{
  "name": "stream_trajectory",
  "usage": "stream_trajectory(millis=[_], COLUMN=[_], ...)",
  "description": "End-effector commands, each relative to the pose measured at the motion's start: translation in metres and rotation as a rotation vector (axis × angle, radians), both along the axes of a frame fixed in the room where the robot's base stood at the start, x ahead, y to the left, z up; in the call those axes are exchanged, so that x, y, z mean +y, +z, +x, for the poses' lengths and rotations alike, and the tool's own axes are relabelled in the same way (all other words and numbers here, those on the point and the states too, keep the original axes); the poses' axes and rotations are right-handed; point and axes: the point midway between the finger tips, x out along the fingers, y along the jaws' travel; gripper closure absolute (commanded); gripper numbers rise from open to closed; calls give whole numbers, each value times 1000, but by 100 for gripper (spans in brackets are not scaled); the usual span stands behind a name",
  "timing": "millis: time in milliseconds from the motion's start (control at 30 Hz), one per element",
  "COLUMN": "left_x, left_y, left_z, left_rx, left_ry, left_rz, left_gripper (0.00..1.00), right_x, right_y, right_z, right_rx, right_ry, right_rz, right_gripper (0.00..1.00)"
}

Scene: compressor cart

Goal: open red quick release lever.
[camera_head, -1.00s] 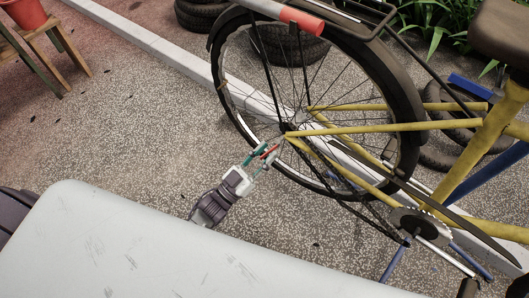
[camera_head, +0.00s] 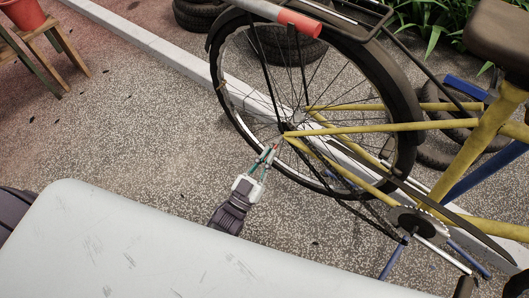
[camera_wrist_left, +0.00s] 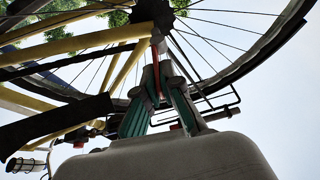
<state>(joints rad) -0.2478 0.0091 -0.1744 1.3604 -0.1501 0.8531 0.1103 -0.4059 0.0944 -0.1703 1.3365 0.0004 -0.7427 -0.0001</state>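The red quick release lever (camera_head: 273,152) is at the rear wheel hub of a yellow bicycle (camera_head: 360,127). It points down and toward me, away from the hub. My left gripper (camera_head: 269,157) is at the lever, its green-padded fingers drawn close together around it. In the left wrist view, the red lever (camera_wrist_left: 156,68) runs between the fingertips of the left gripper (camera_wrist_left: 159,82), which hide part of it. The dark hub (camera_wrist_left: 152,14) is just beyond the tips. My right gripper is not in view.
The spoked rear wheel (camera_head: 318,98), chain and crank (camera_head: 416,222) are close to the gripper. Old tires (camera_head: 290,48) lie behind the wheel, along a pale kerb (camera_head: 150,42). A wooden stool (camera_head: 45,40) with a red pot stands at the upper left. Open pavement lies left of the wheel.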

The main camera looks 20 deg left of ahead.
Motion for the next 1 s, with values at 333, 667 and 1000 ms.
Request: stream_trajectory(millis=[333, 667, 1000], left_x=[-2, -2, 2], left_y=[0, 0, -8], left_z=[-1, -1, -17], left_rx=[1, 0, 4], left_ry=[35, 34, 34], left_rz=[1, 1, 2], left_gripper=[100, 70, 70], right_x=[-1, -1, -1], right_y=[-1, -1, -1], right_z=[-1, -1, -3], right_rx=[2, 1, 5], right_ry=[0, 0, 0], right_rz=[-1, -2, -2], right_gripper=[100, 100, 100])
